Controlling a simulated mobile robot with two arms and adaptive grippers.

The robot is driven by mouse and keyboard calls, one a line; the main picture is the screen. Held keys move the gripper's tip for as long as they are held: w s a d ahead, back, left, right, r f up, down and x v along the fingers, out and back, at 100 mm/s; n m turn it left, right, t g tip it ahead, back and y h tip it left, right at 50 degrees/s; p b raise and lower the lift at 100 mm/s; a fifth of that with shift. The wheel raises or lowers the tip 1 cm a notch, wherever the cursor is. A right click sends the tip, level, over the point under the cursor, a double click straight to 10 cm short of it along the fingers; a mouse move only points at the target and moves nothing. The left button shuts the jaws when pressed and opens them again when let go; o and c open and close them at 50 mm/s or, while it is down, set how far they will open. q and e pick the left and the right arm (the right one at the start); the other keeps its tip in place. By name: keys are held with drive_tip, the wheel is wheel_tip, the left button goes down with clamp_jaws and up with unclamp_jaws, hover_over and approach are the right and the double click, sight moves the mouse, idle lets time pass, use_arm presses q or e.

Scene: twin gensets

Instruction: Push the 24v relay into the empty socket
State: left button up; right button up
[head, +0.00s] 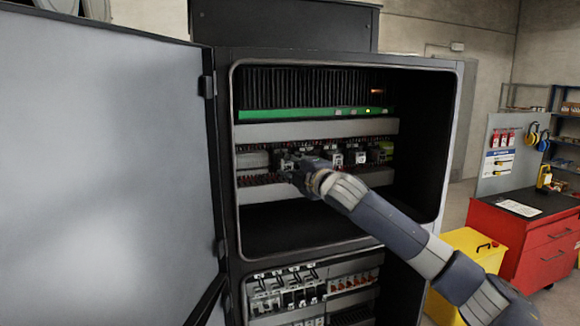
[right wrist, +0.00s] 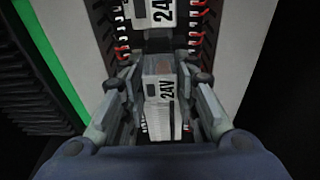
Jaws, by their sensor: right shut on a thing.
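My right gripper (head: 292,167) reaches into the open cabinet at the middle relay row. In the right wrist view the right gripper (right wrist: 163,95) is shut on the 24V relay (right wrist: 160,85), a pale block with a black "24V" label, held between its two fingers. A second 24V relay (right wrist: 150,12) sits in the row just beyond it, with red wires on both sides. The empty socket cannot be made out; the gripper and held relay cover that part of the row. Whether the held relay touches the row cannot be told. My left gripper is not in view.
The cabinet door (head: 105,160) stands open at the left. A green strip (head: 300,114) under black fins lies above the row. Breakers (head: 290,288) fill the lower bay. A yellow bin (head: 470,250) and red tool cabinet (head: 530,235) stand at the right.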

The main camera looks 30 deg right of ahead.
idle(0.5)
drive_tip(key=o, duration=1.2)
drive_tip(key=shift+w, duration=0.1)
drive_tip(key=s, duration=1.2)
drive_tip(key=shift+a, duration=0.4)
